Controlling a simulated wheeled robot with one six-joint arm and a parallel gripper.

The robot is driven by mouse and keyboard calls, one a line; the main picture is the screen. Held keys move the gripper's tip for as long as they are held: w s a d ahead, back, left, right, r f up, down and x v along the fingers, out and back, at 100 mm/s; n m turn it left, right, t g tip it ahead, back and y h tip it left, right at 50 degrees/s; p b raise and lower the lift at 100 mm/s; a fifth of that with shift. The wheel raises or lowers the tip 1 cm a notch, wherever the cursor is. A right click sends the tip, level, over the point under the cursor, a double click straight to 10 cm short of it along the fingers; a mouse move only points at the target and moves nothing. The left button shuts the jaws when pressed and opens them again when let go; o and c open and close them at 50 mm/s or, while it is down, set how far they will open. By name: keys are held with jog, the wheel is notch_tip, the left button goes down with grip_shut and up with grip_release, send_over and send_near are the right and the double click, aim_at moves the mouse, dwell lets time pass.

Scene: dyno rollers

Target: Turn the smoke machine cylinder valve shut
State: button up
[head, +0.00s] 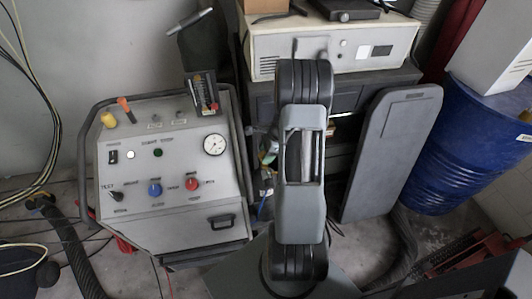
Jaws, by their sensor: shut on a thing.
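A grey sloped cabinet (155,218) with a control panel stands on the left; it may be the smoke machine. Its panel carries a round white gauge (214,144), a blue knob (155,188), a red knob (192,184) and a black selector knob (116,196). An upright flow-meter-like block (203,93) sits at its top right. I cannot make out a gas cylinder or its valve. My arm rises through the middle of the head view and covers what is behind it. My gripper does not show, so its hold cannot be seen.
A pale boxy instrument (330,45) sits on a dark cart behind my arm. A dark upright panel (390,150) leans to its right. A blue drum (455,150) stands far right. Hoses and cables (80,250) lie on the floor at left.

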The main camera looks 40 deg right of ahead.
jog(key=o, duration=0.9)
jog(key=v, duration=1.3)
jog(key=shift+s+d+r+p, duration=0.1)
jog(key=shift+d+r+p, duration=0.05)
jog(key=shift+r+p, duration=0.2)
